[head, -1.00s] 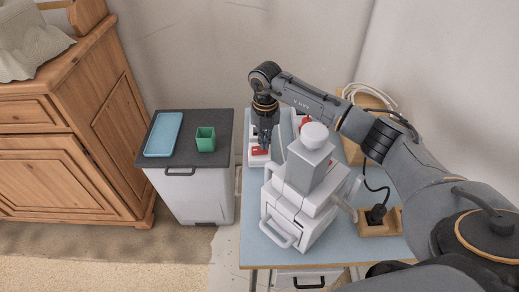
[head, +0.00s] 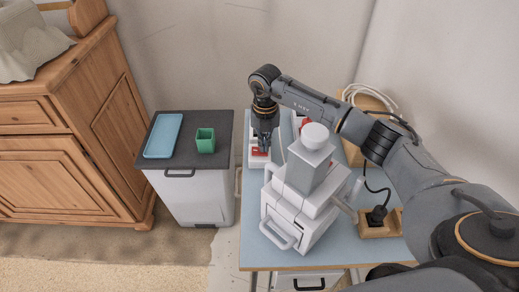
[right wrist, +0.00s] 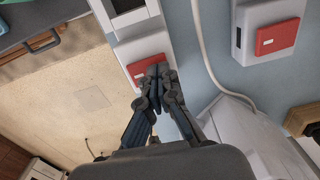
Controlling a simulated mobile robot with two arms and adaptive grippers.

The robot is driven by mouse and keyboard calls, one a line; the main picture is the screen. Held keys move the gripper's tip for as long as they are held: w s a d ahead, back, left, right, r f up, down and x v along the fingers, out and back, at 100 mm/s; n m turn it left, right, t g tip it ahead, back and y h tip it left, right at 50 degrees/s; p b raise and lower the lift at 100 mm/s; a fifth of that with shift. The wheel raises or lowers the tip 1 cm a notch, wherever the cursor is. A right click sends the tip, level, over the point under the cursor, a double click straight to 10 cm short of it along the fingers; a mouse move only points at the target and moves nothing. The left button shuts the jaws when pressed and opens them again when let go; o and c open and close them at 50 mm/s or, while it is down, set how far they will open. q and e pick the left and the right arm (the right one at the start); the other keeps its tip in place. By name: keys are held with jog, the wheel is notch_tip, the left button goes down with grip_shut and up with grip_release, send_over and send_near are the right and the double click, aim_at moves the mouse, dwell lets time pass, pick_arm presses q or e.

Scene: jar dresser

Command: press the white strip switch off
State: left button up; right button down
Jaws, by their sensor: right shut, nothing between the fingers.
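The white strip (head: 253,160) lies on the blue table top at its left edge, with a red rocker switch on it. In the right wrist view the red switch (right wrist: 144,67) of the white strip (right wrist: 139,48) is partly covered by my right gripper (right wrist: 157,72). The fingers are together and empty, with the tips over or against the switch; I cannot tell whether they touch it. In the head view my right gripper (head: 264,150) points down at this switch. The switch's on or off position cannot be made out. My left gripper is not in view.
A second white unit with a red switch (right wrist: 277,37) sits to the right. A white and grey machine (head: 300,200) stands close in front of my right gripper. A wooden socket block (head: 392,222) with a plug is at right. A bin (head: 192,193) stands left of the table.

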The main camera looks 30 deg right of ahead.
jog(key=shift+r+p, duration=2.15)
jog(key=shift+r, duration=1.15)
